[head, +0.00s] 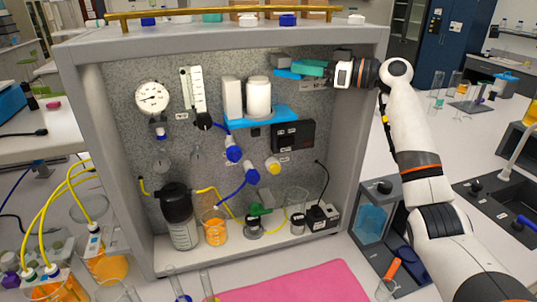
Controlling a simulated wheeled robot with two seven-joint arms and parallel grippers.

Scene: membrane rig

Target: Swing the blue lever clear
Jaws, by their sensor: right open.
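A blue lever (285,74) shows at the upper right of the rig's grey speckled back panel, below a small grey block. My right gripper (308,68) reaches in from the right, with its teal fingers pointing left at the lever. The fingers are open and partly cover the lever's right part. I cannot tell whether they touch it. My left gripper is not in view.
The rig's grey frame (374,150) surrounds the panel; its right side stands close to my right arm. Below the lever are a blue bracket (262,118) with white canisters, a black box (293,136) and blue-handled valves (233,152). Glassware and tubing crowd the rig's floor.

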